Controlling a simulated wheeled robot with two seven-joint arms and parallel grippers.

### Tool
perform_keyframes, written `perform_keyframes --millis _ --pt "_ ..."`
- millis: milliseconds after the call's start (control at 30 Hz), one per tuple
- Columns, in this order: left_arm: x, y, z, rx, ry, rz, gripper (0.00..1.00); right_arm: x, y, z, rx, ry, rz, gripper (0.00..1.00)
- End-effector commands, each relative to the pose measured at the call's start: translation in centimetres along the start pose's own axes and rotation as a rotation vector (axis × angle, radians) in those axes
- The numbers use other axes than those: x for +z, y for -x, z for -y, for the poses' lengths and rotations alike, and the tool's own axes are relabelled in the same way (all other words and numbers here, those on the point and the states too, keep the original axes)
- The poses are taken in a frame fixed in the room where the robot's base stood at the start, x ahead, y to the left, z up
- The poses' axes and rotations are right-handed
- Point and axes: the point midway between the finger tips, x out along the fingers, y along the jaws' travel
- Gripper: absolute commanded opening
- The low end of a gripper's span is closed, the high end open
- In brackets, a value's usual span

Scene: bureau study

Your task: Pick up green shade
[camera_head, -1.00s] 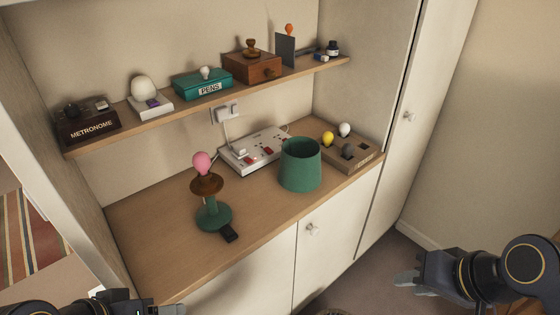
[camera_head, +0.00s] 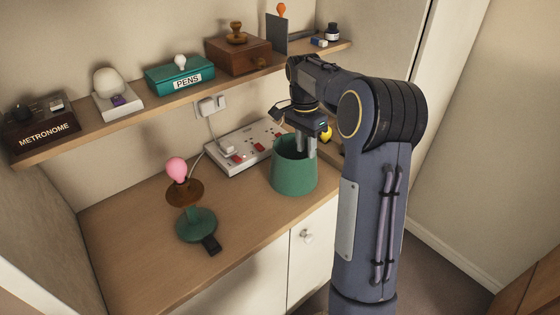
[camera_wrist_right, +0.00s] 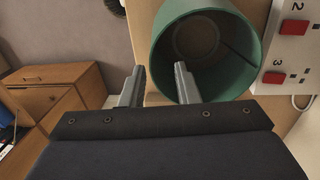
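The green shade (camera_head: 294,174) stands on the desk with its open end up. My right gripper (camera_head: 306,146) points down at its right rim in the head view. In the right wrist view the fingers of my right gripper (camera_wrist_right: 158,85) are apart, with one over the opening of the shade (camera_wrist_right: 160,45) and the other just outside its wall. Nothing is clamped between them. How deep the fingertips reach is hard to tell. My left gripper is out of view.
A lamp base with a pink bulb (camera_head: 177,170) stands left of the shade. A socket strip (camera_head: 238,148) lies behind it. A shelf above holds a pens box (camera_head: 180,75) and a wooden box (camera_head: 238,56). The desk's front left is clear.

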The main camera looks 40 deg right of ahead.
Motion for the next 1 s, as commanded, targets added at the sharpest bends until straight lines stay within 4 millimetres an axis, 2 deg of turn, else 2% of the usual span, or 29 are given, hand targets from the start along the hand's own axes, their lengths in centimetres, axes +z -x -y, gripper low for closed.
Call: perform_keyframes --millis 433,733,967,1000 --pt "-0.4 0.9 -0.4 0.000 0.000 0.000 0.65 -0.3 -5.8 -0.1 0.000 0.003 0.002 0.29" --pt "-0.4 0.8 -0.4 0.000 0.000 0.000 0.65 -0.3 -6.4 -0.1 -0.003 0.003 0.001 0.29" --pt "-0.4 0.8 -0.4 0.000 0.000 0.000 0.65 -0.3 -6.4 -0.1 -0.003 0.004 0.001 0.00" --pt "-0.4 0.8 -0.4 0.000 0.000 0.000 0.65 -0.3 -6.4 -0.1 -0.003 0.004 0.001 0.00"
